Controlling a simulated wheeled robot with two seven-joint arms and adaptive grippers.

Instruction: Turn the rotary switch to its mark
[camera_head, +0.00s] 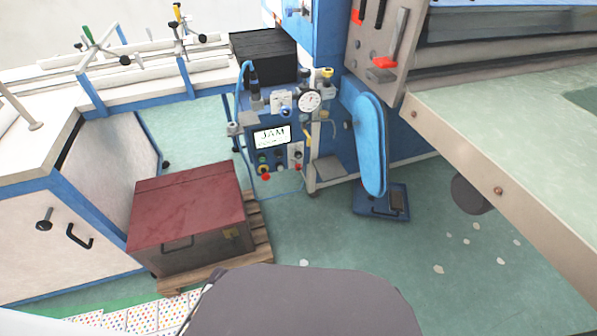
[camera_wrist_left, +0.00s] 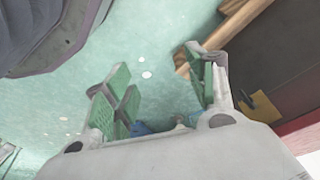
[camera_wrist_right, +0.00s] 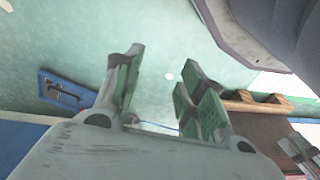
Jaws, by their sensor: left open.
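The blue control panel (camera_head: 272,110) stands at the upper middle of the head view, with a lit screen (camera_head: 272,136) reading JAM. Below the screen are several small knobs and buttons (camera_head: 280,162), some green, red and dark. I cannot tell which is the rotary switch, nor see its mark or pointer. My left gripper (camera_wrist_left: 157,72) is open and empty above the floor in the left wrist view. My right gripper (camera_wrist_right: 162,76) is open and empty in the right wrist view. Neither gripper shows in the head view, and both are away from the panel.
A dark red-topped box (camera_head: 188,205) sits on a wooden pallet (camera_head: 258,232) in front of the panel. A blue foot pedal (camera_head: 382,203) lies right of the panel. A large pale table (camera_head: 520,130) juts in from the right.

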